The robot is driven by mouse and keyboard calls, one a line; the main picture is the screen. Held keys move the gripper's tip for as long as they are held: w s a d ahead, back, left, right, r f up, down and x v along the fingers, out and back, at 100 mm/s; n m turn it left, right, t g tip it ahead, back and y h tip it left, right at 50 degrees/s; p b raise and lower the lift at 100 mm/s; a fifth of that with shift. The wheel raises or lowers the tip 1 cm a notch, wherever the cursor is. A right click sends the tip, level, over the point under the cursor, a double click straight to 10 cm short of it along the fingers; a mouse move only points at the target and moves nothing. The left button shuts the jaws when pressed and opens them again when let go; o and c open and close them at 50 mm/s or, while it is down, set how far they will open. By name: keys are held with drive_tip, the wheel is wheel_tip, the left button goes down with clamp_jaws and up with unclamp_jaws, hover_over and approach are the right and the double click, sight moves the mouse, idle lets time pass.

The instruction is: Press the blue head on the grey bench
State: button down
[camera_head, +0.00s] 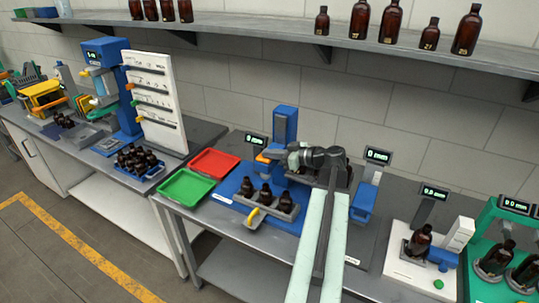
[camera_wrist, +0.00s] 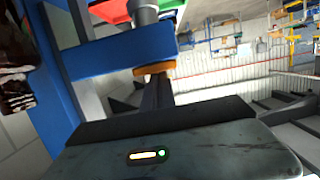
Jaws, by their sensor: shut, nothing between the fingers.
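The blue head (camera_head: 272,152) sticks out from a blue column (camera_head: 285,122) on the grey bench (camera_head: 362,246). In the wrist view the blue head (camera_wrist: 115,50) crosses the upper left, with a grey cylinder above and an orange ring (camera_wrist: 153,69) under its end. My gripper (camera_head: 291,160) reaches in from the right beside the head. In the wrist view my gripper (camera_wrist: 156,88) is shut and empty, its dark fingertips close to the orange ring. I cannot tell whether they touch it. Amber bottles (camera_head: 265,193) stand in a grey holder in front.
A red tray (camera_head: 215,163) and a green tray (camera_head: 186,188) lie to the left. A blue stand with a display (camera_head: 377,156) is right of my arm. A white station (camera_head: 428,262) stands further right. A shelf (camera_head: 270,24) with bottles runs above.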

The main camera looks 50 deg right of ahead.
sight(272, 166)
wheel_tip(272, 166, down, 6)
drive_tip(key=b, duration=0.4)
drive_tip(key=shift+r+b, duration=0.1)
drive_tip(key=shift+b, duration=0.25)
drive_tip(key=shift+a+r, duration=0.1)
drive_tip(key=shift+r, duration=0.05)
drive_tip(key=r+p, duration=0.5)
drive_tip(key=shift+s+r+p, duration=0.2)
drive_tip(key=shift+r+p, duration=0.1)
drive_tip(key=shift+p, duration=0.05)
drive_tip(key=f+p+v, duration=0.1)
drive_tip(key=v, duration=0.8)
drive_tip(key=shift+s+d, duration=0.2)
drive_tip(key=shift+s, duration=0.1)
